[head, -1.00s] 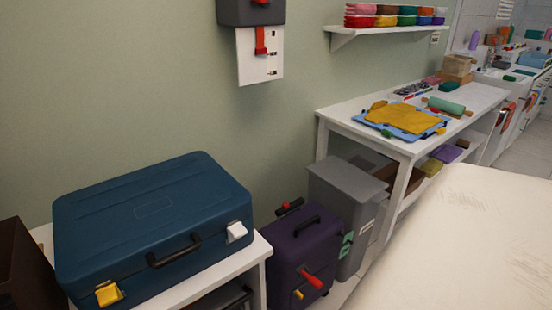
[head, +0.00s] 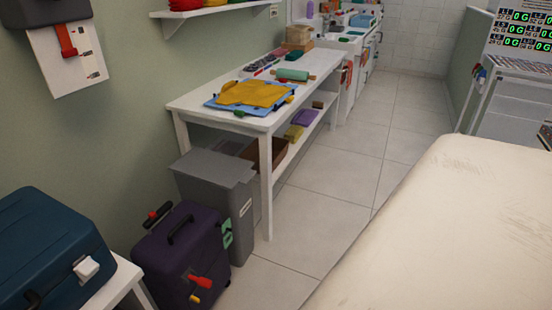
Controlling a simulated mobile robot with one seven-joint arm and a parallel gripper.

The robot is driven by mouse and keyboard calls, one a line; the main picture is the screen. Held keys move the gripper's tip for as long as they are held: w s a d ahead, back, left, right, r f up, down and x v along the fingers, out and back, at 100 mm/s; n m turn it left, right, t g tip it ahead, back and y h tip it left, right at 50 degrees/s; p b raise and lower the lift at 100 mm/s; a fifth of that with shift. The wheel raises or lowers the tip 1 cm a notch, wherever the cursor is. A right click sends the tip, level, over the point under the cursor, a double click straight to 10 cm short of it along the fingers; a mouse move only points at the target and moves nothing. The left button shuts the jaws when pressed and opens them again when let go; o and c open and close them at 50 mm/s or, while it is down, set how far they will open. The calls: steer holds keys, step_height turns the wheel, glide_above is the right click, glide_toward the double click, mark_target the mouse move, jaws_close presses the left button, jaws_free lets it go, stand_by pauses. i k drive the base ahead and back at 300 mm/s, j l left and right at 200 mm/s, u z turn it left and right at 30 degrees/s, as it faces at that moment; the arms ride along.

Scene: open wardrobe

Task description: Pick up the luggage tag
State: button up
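I cannot make out the luggage tag for certain. A dark purple suitcase (head: 185,255) stands upright on the floor at the lower left. A small green piece with pale marks (head: 227,233) shows at its right side, and a red and yellow piece (head: 200,283) is on its front. I cannot tell whether either is a tag. A dark blue case (head: 45,245) lies on a white bench at the left, partly cut off by the frame. My gripper is not in view.
A grey bin (head: 215,180) stands behind the suitcase. A white table (head: 192,103) holds a yellow cloth (head: 253,92) and a green roller (head: 293,75). The tiled floor (head: 330,190) right of the table is open. A large cream surface hides the lower right.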

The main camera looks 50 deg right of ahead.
mark_target(227, 240)
steer(key=k+z, duration=0.1)
steer(key=z, duration=0.85)
steer(key=i, duration=0.15)
steer(key=i+j+u, duration=0.1)
steer(key=u, duration=0.2)
steer(key=i+j+u, duration=0.1)
steer(key=u, duration=0.15)
steer(key=i+u, duration=0.1)
steer(key=u, duration=1.85)
steer(key=z, duration=2.15)
